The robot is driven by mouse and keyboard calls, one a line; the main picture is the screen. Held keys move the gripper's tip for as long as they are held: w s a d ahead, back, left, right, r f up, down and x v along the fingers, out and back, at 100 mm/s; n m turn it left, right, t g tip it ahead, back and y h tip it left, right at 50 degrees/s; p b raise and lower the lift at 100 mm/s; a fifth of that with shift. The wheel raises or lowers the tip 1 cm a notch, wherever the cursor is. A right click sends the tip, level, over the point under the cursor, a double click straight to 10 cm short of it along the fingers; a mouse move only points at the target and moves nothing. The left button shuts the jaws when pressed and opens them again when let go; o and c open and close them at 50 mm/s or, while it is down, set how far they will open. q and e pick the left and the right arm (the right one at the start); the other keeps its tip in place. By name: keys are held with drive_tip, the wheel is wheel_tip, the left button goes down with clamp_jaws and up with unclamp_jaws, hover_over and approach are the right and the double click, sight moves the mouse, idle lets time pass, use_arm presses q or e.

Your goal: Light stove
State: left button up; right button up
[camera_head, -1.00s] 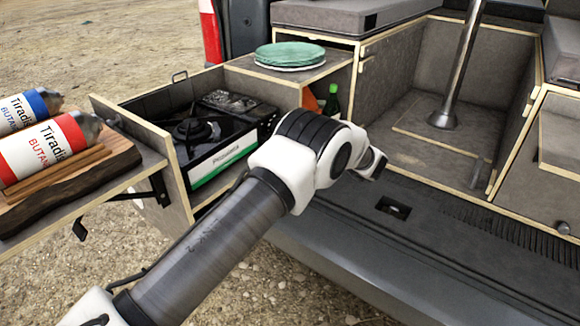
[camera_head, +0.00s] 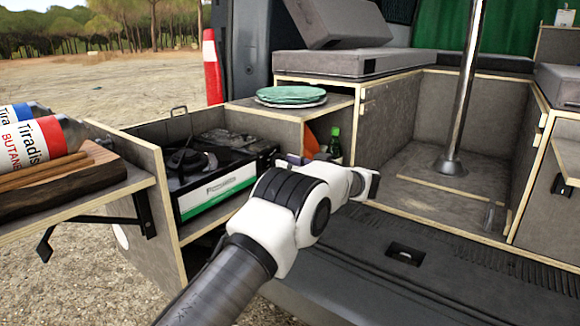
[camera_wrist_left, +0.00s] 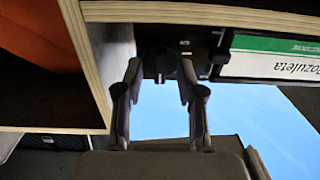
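The camping stove (camera_head: 215,165), black with a white and green front label, stands in the pulled-out side drawer; its burner (camera_head: 188,160) shows no flame. In the left wrist view, the stove's labelled front (camera_wrist_left: 275,57) is at upper right. My left gripper (camera_wrist_left: 161,72) is open there, its two fingers on either side of a dark control knob (camera_wrist_left: 160,62) at the stove's end. I cannot tell whether the fingers touch the knob. In the head view, my left arm mostly hides this gripper and that stove end. My right gripper is in neither view.
Butane canisters (camera_head: 40,140) lie on a wooden board on the side shelf at left. Green plates (camera_head: 291,96) sit on the cabinet top right of the stove. A green bottle (camera_head: 334,145) stands in the cabinet's open compartment, close to my left arm. A metal post (camera_head: 462,90) rises further right.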

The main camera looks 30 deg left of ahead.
use_arm(q)
clamp_jaws()
